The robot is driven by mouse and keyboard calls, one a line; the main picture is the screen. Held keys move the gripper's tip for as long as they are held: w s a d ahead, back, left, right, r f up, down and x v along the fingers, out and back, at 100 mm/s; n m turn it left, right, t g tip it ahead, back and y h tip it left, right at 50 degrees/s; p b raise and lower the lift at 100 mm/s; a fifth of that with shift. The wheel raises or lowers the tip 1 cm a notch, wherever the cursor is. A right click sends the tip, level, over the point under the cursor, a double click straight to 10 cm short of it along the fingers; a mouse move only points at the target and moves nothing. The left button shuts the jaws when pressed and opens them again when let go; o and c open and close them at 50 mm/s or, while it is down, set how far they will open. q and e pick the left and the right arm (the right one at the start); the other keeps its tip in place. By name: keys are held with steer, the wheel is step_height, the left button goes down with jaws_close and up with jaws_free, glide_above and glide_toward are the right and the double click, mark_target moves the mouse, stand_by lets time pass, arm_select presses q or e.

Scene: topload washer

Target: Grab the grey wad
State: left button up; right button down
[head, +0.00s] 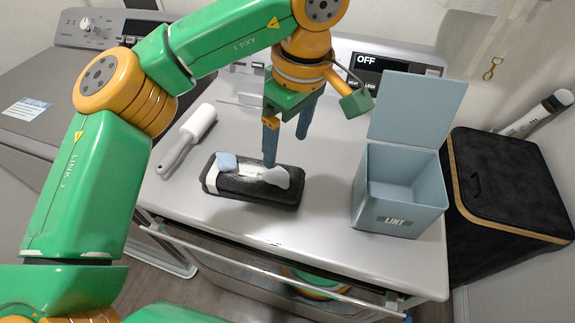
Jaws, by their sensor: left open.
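A pale grey wad (277,177) lies on the right part of a black, slab-like piece (240,192) on top of the white machine. A light blue wad (226,161) lies on the left part of the same piece, with a whitish patch between them. My left gripper (286,151) points down over the grey wad with its blue fingers apart. One fingertip is right at the wad's upper left edge in the picture; whether it touches cannot be told. The other finger is farther back and to the right. My right gripper is not in view.
A lint roller (187,138) lies left of the black piece. A blue-grey LINT bin (388,207) with its lid open stands on the right. A black hamper (507,180) is beyond the machine's right edge. The top between piece and bin is clear.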

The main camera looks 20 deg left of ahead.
mark_target(278, 172)
arm_select(q)
steer(key=shift+s+f+b, duration=0.1)
steer(key=shift+f+b, duration=0.2)
steer(key=shift+f, duration=0.4)
steer(key=shift+s, duration=0.3)
steer(key=f, duration=0.2)
steer(key=a+f+p, duration=0.1)
steer(key=f, duration=0.3)
steer(key=shift+w+a+f+p, duration=0.2)
steer(key=shift+a+f+p, duration=0.05)
steer(key=shift+a+p, duration=0.1)
steer(key=shift+s, duration=0.1)
steer(key=shift+c, duration=0.7)
jaws_close()
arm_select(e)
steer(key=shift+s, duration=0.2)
arm_select(q)
steer(key=shift+r, duration=0.1)
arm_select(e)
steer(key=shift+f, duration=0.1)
